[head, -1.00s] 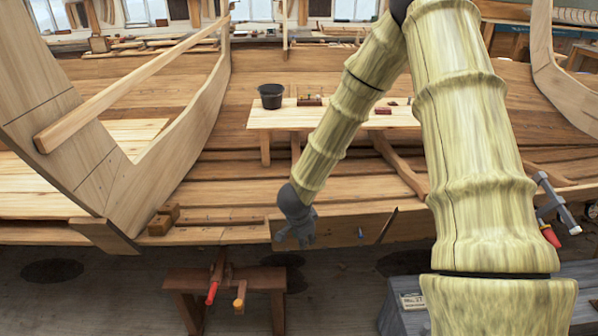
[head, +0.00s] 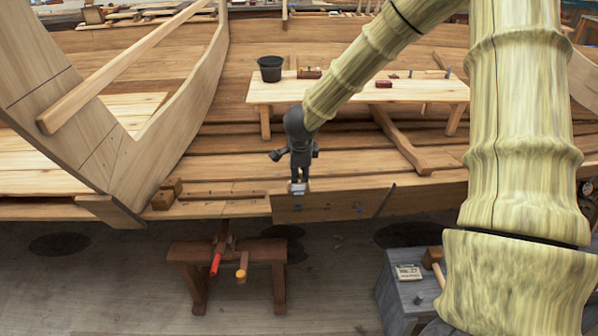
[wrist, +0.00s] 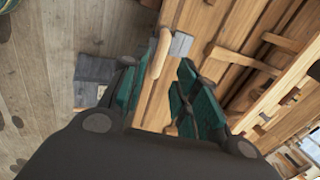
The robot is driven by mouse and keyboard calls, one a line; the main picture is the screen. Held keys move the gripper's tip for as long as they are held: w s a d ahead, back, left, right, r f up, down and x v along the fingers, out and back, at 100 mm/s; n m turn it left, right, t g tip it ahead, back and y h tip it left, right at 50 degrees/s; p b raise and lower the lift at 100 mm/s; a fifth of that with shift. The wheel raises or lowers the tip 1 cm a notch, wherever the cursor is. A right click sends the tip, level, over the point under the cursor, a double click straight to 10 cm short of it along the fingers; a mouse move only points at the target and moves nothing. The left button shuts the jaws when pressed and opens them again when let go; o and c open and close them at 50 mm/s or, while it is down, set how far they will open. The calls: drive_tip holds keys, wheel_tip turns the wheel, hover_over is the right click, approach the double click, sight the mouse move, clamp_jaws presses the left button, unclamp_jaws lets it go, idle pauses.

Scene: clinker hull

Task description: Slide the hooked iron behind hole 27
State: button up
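My gripper (head: 298,176) points down at the edge of the hull planking, left of the picture's middle. A light grey metal block (head: 298,188) shows at its fingertips; I take it for the hooked iron. In the wrist view the grey block (wrist: 181,44) sits beside a pale wooden handle (wrist: 158,52), between the teal finger pads of my gripper (wrist: 160,85). The hook shape cannot be made out. The plank edge (head: 335,204) directly below carries small dark and bluish marks, too small to read as hole numbers.
A low bench (head: 345,90) with a black bucket (head: 270,68) stands behind. A red-brown stool (head: 227,252) with clamps is below left. A grey box (head: 398,300) with a card (head: 409,272) stands below right. A curved frame (head: 175,140) rises at left.

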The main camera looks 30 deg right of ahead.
drive_tip(key=shift+b+x, duration=1.1)
drive_tip(key=shift+x, duration=1.95)
clamp_jaws()
